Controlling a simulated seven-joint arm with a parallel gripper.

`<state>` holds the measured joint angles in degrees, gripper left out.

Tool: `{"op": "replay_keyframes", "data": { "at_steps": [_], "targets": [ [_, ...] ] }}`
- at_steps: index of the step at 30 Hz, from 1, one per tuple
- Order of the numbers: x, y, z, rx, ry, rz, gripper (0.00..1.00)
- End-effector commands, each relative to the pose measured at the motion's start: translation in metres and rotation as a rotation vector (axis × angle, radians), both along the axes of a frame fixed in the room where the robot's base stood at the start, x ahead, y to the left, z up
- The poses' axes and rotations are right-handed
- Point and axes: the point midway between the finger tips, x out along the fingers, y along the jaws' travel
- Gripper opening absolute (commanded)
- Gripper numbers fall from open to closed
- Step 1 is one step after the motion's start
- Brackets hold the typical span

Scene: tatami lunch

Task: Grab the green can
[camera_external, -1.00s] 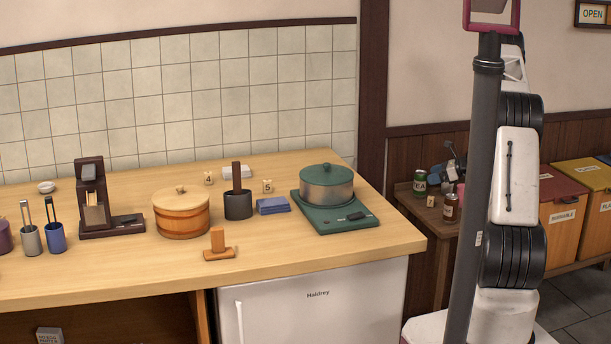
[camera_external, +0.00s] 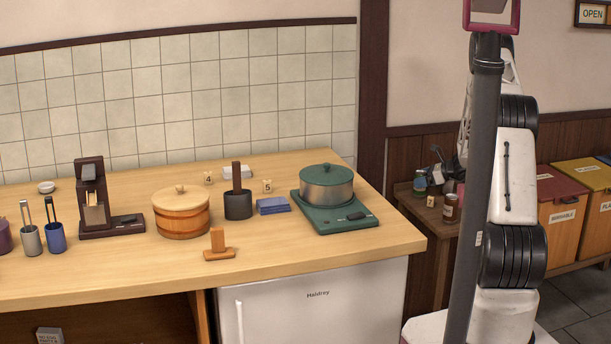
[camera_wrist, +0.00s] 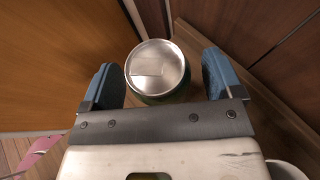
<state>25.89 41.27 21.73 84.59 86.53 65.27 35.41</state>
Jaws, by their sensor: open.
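The green can (camera_external: 420,183) stands upright on the small wooden side table to the right of the counter. In the wrist view I look down on the silver lid of a can (camera_wrist: 157,66), with a little dark green side showing below it. My gripper (camera_wrist: 161,80) is open, with one blue-grey finger on each side of this can and a gap to each. In the external view, my gripper is small and partly hidden by my arm, so its exact place there is hard to tell.
A brown jar (camera_external: 451,207) and a small tag (camera_external: 431,201) stand close to the green can. Lidded bins (camera_external: 562,222) stand at the right.

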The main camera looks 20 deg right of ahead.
Motion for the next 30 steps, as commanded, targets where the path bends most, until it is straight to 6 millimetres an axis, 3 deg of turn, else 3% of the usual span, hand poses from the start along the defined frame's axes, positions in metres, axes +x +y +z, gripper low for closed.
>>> {"op": "replay_keyframes", "data": {
  "at_steps": [19,30],
  "targets": [
    [0.0024,0.0026,-0.0011,0.000,0.000,-0.001,0.84],
    [0.0025,0.0026,-0.0010,0.000,0.000,-0.001,0.29]
  ]
}}
